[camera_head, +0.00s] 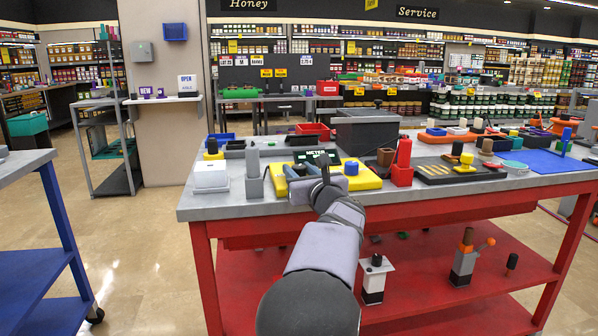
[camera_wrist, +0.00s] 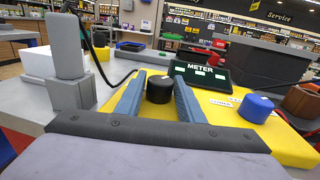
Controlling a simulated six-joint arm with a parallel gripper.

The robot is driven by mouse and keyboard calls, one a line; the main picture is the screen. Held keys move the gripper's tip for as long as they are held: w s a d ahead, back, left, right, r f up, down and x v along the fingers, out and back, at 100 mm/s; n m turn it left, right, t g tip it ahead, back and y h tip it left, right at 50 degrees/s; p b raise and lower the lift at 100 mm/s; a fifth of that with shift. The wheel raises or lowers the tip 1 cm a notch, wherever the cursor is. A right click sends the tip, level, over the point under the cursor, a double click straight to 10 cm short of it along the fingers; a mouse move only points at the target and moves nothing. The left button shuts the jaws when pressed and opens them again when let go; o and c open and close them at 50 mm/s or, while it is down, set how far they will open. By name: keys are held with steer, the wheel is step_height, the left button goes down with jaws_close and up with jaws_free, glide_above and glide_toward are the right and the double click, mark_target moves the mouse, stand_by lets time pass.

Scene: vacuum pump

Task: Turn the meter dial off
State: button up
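The meter is a dark display labelled METER (camera_wrist: 201,72) at the back of a yellow base (camera_wrist: 130,72) in the wrist view. A round black dial (camera_wrist: 160,89) stands on the base in front of the display. A blue knob (camera_wrist: 256,107) is to its right. My gripper (camera_wrist: 160,82) is open, with one blue-grey finger on each side of the black dial and narrow gaps visible. In the head view, my gripper (camera_head: 322,165) is over the yellow base (camera_head: 368,181), in front of the meter display (camera_head: 318,157); it hides the black dial there.
A grey upright block (camera_head: 253,172) and a white box (camera_head: 211,176) stand left of the base. A red block (camera_head: 403,165) and a dark tray (camera_head: 458,170) are to the right. A dark grey box (camera_head: 367,130) stands behind. A black cable runs left of my fingers.

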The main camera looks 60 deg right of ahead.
steer(key=c, duration=0.6)
steer(key=shift+o, duration=0.2)
steer(key=shift+r+p, duration=0.1)
steer(key=shift+p, duration=0.25)
steer(key=shift+d+r+n+t+y+p, duration=0.15)
steer(key=shift+n+t+y+p, duration=0.4)
steer(key=shift+y+p, duration=0.35)
steer(key=shift+n+t+y+p, duration=0.35)
steer(key=shift+n+y+p, duration=0.35)
steer(key=shift+p, duration=0.2)
steer(key=shift+f+n+y, duration=0.2)
steer(key=shift+n+y, duration=0.05)
steer(key=shift+y, duration=0.25)
steer(key=o, duration=1)
steer(key=shift+o, duration=0.2)
